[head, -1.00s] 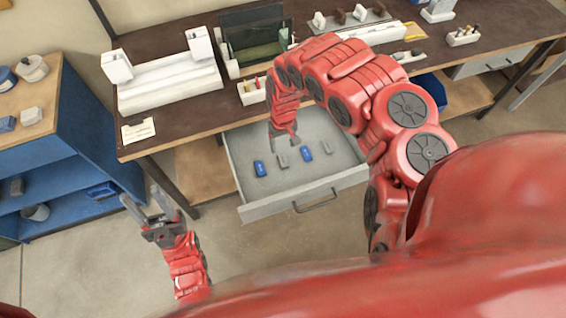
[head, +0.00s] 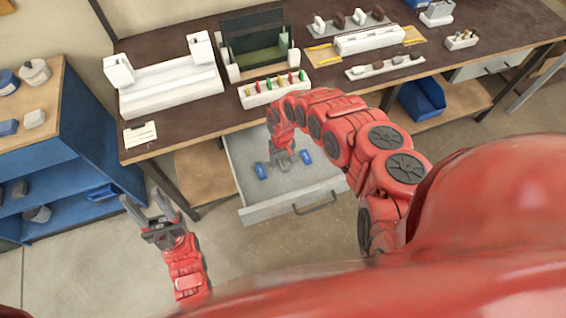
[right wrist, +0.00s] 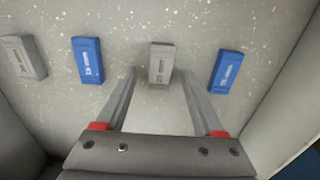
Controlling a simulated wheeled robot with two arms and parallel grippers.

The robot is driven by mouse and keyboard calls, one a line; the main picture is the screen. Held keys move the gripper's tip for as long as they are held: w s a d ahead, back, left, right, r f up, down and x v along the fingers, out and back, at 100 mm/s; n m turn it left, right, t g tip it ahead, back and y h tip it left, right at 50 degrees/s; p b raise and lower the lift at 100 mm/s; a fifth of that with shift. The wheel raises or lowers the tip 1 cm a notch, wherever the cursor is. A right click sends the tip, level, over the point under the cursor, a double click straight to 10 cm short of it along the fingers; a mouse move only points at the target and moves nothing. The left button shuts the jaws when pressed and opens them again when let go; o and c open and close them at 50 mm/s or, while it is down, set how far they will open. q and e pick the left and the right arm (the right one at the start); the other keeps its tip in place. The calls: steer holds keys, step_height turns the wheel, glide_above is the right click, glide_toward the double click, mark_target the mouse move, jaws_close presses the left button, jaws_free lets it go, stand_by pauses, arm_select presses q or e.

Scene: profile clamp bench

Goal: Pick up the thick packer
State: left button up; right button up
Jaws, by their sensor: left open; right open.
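Small blue and grey labelled packers lie in the open drawer (head: 255,207). In the right wrist view they run in a row: a grey packer (right wrist: 22,57), a blue packer (right wrist: 88,60), a second grey packer (right wrist: 160,62) and a second blue packer (right wrist: 226,71). The labels are too small to read, so I cannot tell which is the thick one. My right gripper (right wrist: 159,74) is open, its fingertips either side of the second grey packer; contact is not clear. My left gripper (head: 146,200) is open and empty above the floor, left of the drawer.
The workbench (head: 190,112) above the drawer carries a white clamp fixture (head: 165,85), a rack of coloured pieces (head: 275,90) and other fixtures. A blue shelf unit (head: 75,165) stands at the left.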

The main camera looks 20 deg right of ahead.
steer(key=shift+c, duration=0.3)
jaws_close()
stand_by(0.4)
